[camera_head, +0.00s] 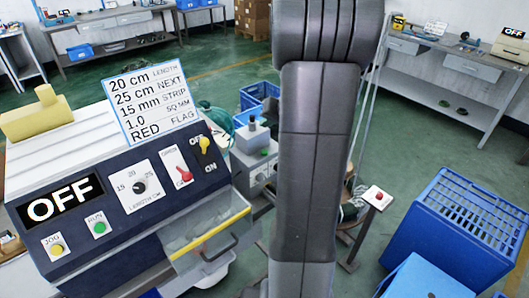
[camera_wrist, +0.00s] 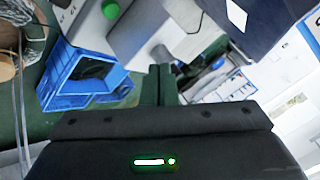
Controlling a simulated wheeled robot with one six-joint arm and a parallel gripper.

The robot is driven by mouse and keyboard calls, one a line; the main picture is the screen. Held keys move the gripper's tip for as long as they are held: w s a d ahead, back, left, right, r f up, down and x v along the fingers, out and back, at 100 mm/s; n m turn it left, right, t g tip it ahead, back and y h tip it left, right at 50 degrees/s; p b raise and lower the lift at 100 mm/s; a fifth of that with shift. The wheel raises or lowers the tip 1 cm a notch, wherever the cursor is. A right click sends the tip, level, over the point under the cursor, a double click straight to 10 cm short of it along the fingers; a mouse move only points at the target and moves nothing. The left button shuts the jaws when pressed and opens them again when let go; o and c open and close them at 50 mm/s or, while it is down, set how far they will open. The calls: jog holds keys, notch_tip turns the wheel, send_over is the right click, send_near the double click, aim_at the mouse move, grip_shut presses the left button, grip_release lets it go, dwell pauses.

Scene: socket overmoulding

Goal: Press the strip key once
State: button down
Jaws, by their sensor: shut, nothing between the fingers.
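No key with a readable strip label shows. A small grey machine (camera_head: 240,160) stands behind the dark control panel (camera_head: 130,190), with a green button (camera_head: 264,152) on it. In the wrist view a green button (camera_wrist: 110,9) sits on a grey body at the top, ahead and to the left of my gripper (camera_wrist: 160,82). My gripper is shut and empty, and its fingertips look apart from the button. In the head view my arm hides the gripper and part of the grey machine.
The panel reads OFF and carries a yellow JOG button (camera_head: 57,249), a green RUN button (camera_head: 99,227), a knob and switches. A sign (camera_head: 153,104) lists "15 mm STRIP". A red button (camera_head: 379,196) stands on a post. A blue crate (camera_head: 455,225) is at right.

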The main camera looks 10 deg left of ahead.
notch_tip(320, 180, down, 7)
jog(key=b, duration=0.4)
jog(key=shift+f+b, duration=0.7)
jog(key=shift+b, duration=0.35)
jog(key=shift+f, duration=0.15)
dwell(1.0)
jog(key=shift+f+b, duration=0.25)
jog(key=shift+b, duration=0.45)
jog(key=shift+f+b, duration=0.4)
jog(key=shift+b, duration=0.15)
dwell(0.3)
dwell(0.4)
jog(key=shift+r+p, duration=0.4)
jog(key=shift+r, duration=0.45)
jog(key=shift+r+p, duration=1.4)
jog(key=shift+r, duration=1.1)
